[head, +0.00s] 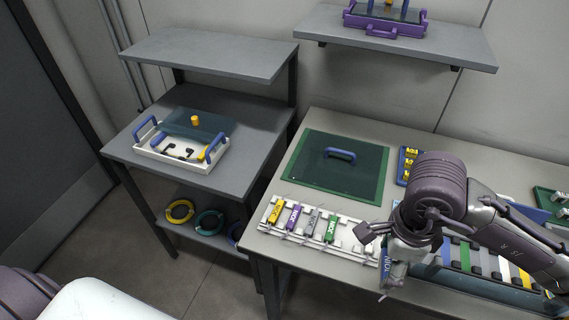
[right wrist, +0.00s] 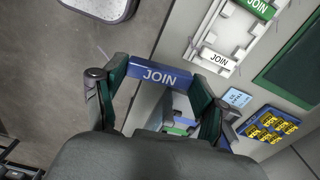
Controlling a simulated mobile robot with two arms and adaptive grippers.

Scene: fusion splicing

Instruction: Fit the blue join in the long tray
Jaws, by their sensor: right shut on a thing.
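The blue join (right wrist: 160,78) is held crosswise between the two green-padded fingers of my right gripper (right wrist: 158,90), with its JOIN label facing the camera. In the tray stand a yellow join (head: 276,211), a purple join (head: 293,217), a grey join (head: 312,222) and a green join (head: 332,228). The right wrist view shows a white join (right wrist: 218,58) in the tray beyond the held one. My left gripper is out of view.
A blue holder with yellow pieces (right wrist: 268,124) stands to the right. A long blue bin with coloured strips (head: 470,262) lies under my right arm. A side table (head: 240,130) holds a white box.

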